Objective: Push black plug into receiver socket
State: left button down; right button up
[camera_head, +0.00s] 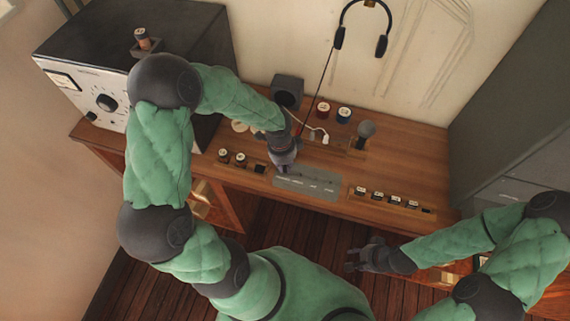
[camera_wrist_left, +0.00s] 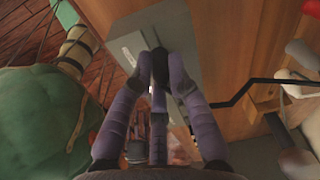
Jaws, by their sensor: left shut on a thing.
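My left gripper (camera_head: 284,168) is over the near edge of the desk, at the left end of a grey panel (camera_head: 318,187). In the left wrist view its fingers (camera_wrist_left: 160,72) are closed together on a small black piece, likely the black plug (camera_wrist_left: 160,66), with the grey panel (camera_wrist_left: 137,46) right behind it. The fingers hide most of the plug and any hole beneath it, so I cannot tell whether it is inserted. The radio cabinet (camera_head: 108,102), with a dial on its pale front, stands at the left. My right gripper (camera_head: 364,258) is open and empty in front of the desk.
Headphones (camera_head: 362,32) hang on the wall, with a black cord running down to the desk. Several small pieces sit in a wooden strip (camera_head: 392,200) at the right. Spools (camera_head: 323,108), a black speaker box (camera_head: 288,91) and a round knob (camera_head: 366,129) stand behind.

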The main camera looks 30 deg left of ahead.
pick_arm(q)
jog(key=c, duration=1.1)
grip_release()
jog(key=r, duration=0.8)
jog(key=a+r, duration=0.1)
jog(key=r, duration=0.3)
jog(key=shift+s, duration=0.3)
jog(key=shift+f, duration=0.1)
